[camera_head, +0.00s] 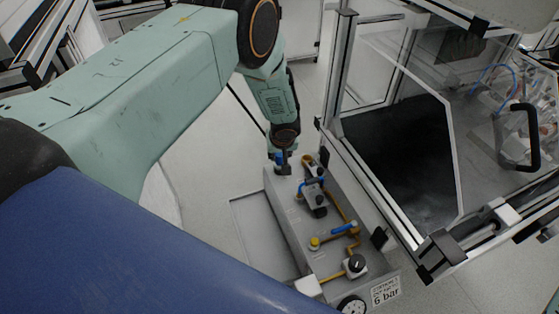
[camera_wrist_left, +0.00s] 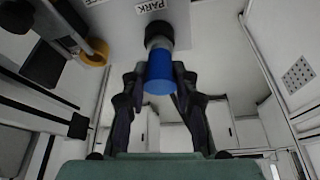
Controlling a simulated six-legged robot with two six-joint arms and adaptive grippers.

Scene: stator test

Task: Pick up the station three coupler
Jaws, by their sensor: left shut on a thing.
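The coupler shows in the left wrist view as a blue cylinder (camera_wrist_left: 158,72) with a dark collar, under a label reading PARK. In the head view a small blue part of it (camera_head: 278,158) shows at the far end of the grey panel (camera_head: 290,200). My left gripper (camera_head: 283,162) is at that end of the panel, with its dark fingers (camera_wrist_left: 157,90) on both sides of the blue cylinder. It is shut on the coupler. The collar seems to meet the panel's surface. My right gripper is not in view.
The panel carries yellow pipes, blue handles (camera_head: 344,229), a black knob (camera_head: 356,263), a gauge (camera_head: 351,305) and a "6 bar" label (camera_head: 385,291). A framed enclosure with a clear door (camera_head: 410,130) stands close on the right. Bare floor (camera_head: 205,165) lies left of the panel.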

